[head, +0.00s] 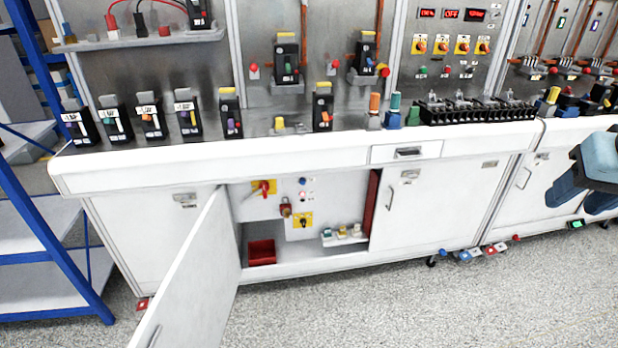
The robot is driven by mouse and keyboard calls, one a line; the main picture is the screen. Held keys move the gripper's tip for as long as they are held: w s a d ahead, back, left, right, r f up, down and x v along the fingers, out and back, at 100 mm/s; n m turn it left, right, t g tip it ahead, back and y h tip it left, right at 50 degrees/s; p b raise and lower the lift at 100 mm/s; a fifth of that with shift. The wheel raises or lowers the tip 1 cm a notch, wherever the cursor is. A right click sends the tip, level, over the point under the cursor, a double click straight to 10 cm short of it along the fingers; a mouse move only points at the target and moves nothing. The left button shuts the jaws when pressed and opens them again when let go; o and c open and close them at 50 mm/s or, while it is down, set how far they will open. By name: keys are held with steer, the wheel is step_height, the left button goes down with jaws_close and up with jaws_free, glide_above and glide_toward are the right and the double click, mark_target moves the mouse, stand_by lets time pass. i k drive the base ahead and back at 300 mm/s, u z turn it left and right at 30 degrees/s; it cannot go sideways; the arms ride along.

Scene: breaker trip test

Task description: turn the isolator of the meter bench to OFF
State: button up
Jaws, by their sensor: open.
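Inside the open cupboard of the white bench (340,262), a red rotary handle on a yellow plate (263,188) is mounted at the upper left of the back panel. Its handle looks tilted; its position marks are too small to read. A second yellow plate with a dark knob (302,219) sits lower right. I cannot tell which is the meter bench isolator. My gripper (580,203) is open and empty at the right edge, far from the cupboard.
The cupboard door (190,275) stands open, swung out toward me on the left. A red bin (262,252) and small terminals (342,235) are inside the cupboard. Breakers (187,112) line the bench top. A blue shelf frame (40,230) stands left.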

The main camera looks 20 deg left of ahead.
mark_target(264, 187)
steer(key=z, duration=0.6)
steer(key=k, duration=1.6)
steer(key=u, duration=1.1)
steer(key=i, duration=1)
steer(key=z, duration=0.1)
